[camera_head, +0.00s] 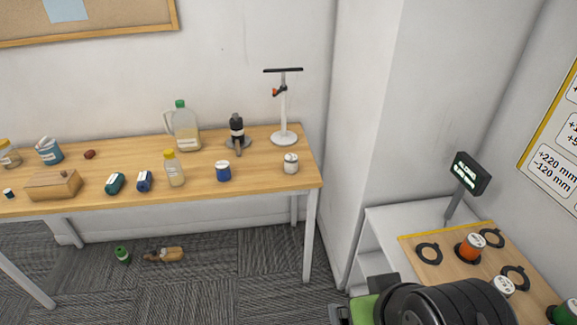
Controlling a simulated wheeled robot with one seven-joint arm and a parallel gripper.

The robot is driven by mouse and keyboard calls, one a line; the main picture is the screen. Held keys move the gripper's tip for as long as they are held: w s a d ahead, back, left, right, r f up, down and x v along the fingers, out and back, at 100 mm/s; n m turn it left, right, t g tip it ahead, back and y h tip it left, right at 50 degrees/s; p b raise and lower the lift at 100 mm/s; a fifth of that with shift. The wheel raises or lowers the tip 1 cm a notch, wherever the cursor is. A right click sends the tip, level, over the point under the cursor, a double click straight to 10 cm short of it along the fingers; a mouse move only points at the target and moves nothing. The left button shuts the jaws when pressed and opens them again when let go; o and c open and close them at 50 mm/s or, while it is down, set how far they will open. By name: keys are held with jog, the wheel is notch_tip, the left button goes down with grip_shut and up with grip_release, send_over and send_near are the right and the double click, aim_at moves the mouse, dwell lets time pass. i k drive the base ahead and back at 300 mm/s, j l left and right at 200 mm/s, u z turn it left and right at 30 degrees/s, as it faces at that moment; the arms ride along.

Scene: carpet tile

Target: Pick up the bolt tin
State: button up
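Several small tins show, but their labels are too small to read, so I cannot tell which is the bolt tin. A blue tin (223,171) and a grey-white tin (291,163) stand upright near the front right of the wooden table (255,155). An orange tin (470,247) stands on one of the black rings of the wooden board at the right. A white-topped tin (503,286) and a green tin (565,314) are nearer, at the lower right. The black part at the bottom is my arm; my gripper's fingers do not show.
The table also holds a large jug (183,127), a yellow-capped bottle (174,168), a stand (284,110) and a wooden box (53,185). A brown bottle (168,254) and a green item (122,255) lie on the carpet. A display (470,174) rises behind the board (440,277).

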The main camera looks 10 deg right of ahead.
aim_at(291, 160)
jog(key=i+j+u, duration=0.1)
jog(key=i+j, duration=0.15)
jog(key=i, duration=0.25)
jog(key=i+j+u, duration=0.1)
jog(key=i+j, duration=0.15)
jog(key=i, duration=0.25)
jog(key=i+j+u, duration=0.15)
jog(key=i, duration=0.35)
jog(key=i+j+u, duration=0.1)
jog(key=i, duration=0.4)
